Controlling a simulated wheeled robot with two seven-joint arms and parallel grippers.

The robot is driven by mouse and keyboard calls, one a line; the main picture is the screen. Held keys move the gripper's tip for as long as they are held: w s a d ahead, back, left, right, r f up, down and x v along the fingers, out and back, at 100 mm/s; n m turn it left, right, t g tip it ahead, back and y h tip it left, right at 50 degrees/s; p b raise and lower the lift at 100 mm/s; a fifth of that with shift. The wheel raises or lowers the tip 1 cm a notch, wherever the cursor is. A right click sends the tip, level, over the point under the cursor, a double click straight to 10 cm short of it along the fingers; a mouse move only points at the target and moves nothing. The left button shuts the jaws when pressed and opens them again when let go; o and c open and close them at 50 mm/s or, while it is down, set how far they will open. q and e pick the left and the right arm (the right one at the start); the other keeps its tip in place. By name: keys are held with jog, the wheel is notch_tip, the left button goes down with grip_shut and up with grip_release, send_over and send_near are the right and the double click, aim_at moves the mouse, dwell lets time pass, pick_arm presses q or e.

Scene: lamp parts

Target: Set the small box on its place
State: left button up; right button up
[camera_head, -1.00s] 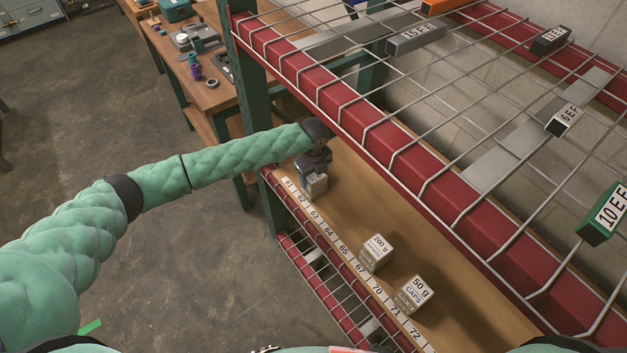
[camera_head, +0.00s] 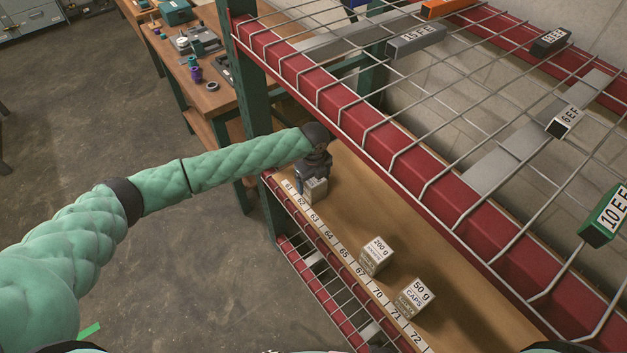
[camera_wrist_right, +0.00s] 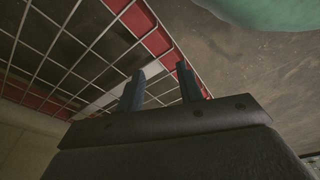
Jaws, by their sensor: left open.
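The small box (camera_head: 316,188) is pale and stands on the wooden shelf (camera_head: 340,205) close to the labels 62 and 63. My left gripper (camera_head: 310,181) is open, right at the box, with a dark blue finger on its left side. The far finger is hidden, and I cannot tell if either finger touches the box. My right gripper (camera_wrist_right: 160,88) shows in the right wrist view with its two fingers apart and nothing between them.
A 200 g box (camera_head: 376,255) and a 50 g CAPS box (camera_head: 413,297) stand further along the shelf. The number strip (camera_head: 345,255) runs along its front edge. A red-edged wire rack (camera_head: 400,160) hangs over the shelf. A workbench (camera_head: 190,60) stands behind.

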aim_at(314, 178)
pick_arm(q)
jog(key=shift+r, duration=0.3)
notch_tip(314, 178, up, 12)
jog(key=b, duration=0.3)
jog(key=shift+f+b, duration=0.2)
jog(key=shift+b, duration=0.1)
pick_arm(e)
notch_tip(314, 178, up, 7)
jog(key=w+a, duration=0.2)
jog(key=a, duration=0.1)
jog(key=shift+w+g, duration=0.3)
jog(key=shift+w, duration=0.05)
